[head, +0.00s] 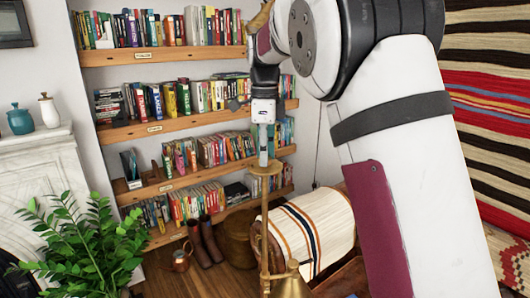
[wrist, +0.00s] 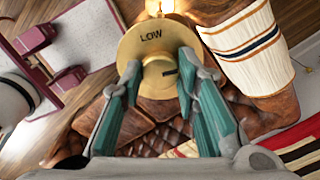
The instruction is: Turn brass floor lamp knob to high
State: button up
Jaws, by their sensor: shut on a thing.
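The brass floor lamp (head: 265,215) stands in the lower middle of the head view, its thin pole upright and its brass shade (head: 291,284) low beside it. In the wrist view its round brass dial (wrist: 135,47) bears the word LOW near its far edge. The knob (wrist: 158,76) is at the dial's centre, with a dark mark on its right side. My gripper (wrist: 160,70) has its teal-padded fingers on either side of the knob, shut on it. In the head view my gripper (head: 264,145) points down onto the lamp's top. No other dial word is readable.
A bookshelf (head: 185,125) fills the wall behind. Brown boots (head: 205,240), a woven basket (head: 238,243) and a copper jug (head: 180,260) stand on the wooden floor. A striped blanket (head: 318,228) lies over brown leather seating close right of the lamp. A leafy plant (head: 85,245) is at left.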

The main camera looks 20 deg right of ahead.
jog(key=shift+r, duration=0.1)
dwell(0.3)
jog(key=o, duration=1.2)
jog(key=shift+c, duration=0.2)
notch_tip(320, 180, up, 12)
jog(key=shift+s, duration=0.1)
